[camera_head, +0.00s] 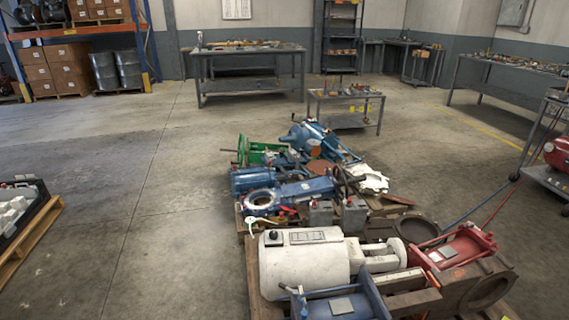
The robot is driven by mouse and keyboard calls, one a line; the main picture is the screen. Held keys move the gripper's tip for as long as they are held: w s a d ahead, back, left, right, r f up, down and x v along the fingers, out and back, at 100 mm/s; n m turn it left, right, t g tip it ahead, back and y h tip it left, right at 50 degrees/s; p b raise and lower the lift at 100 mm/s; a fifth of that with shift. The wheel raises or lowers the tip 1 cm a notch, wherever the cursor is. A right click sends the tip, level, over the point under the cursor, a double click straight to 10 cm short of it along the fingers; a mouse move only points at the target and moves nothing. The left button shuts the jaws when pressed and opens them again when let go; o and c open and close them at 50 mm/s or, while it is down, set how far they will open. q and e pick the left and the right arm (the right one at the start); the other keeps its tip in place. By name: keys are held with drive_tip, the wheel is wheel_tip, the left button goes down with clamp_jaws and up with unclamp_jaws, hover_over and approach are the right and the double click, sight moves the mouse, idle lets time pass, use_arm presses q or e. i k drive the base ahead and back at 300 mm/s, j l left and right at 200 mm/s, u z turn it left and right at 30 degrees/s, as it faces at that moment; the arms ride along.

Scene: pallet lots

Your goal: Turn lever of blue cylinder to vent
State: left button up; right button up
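Several blue parts lie on the pallet load in the middle, and I cannot tell for certain which is the blue cylinder. A rounded blue body (250,180) lies at the left of the load. A larger blue machine (308,135) stands at the back of it. A blue boxy unit (345,303) sits at the front bottom edge. A pale lever-like handle (262,224) and a small red handle (287,210) show near the middle, but what they attach to is unclear. Neither of my grippers is in view.
A white cylindrical machine (305,262) and a red frame (455,250) fill the near pallet. A pallet with a black crate (40,215) stands at left. Workbenches (250,52) and a small cart (345,100) are behind. The concrete floor left of the load is clear.

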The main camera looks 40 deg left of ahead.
sight(281, 286)
drive_tip(key=u, duration=1.4)
drive_tip(key=i+j+z, duration=0.15)
drive_tip(key=j, duration=0.25)
drive_tip(key=i+j+z, duration=0.15)
drive_tip(key=j, duration=0.25)
drive_tip(key=j+z, duration=0.1)
drive_tip(key=j, duration=0.35)
drive_tip(key=i+j+z, duration=0.15)
drive_tip(key=j, duration=0.25)
drive_tip(key=i+j+z, duration=0.25)
drive_tip(key=i+j, duration=0.25)
drive_tip(key=i+l, duration=0.05)
drive_tip(key=i, duration=0.05)
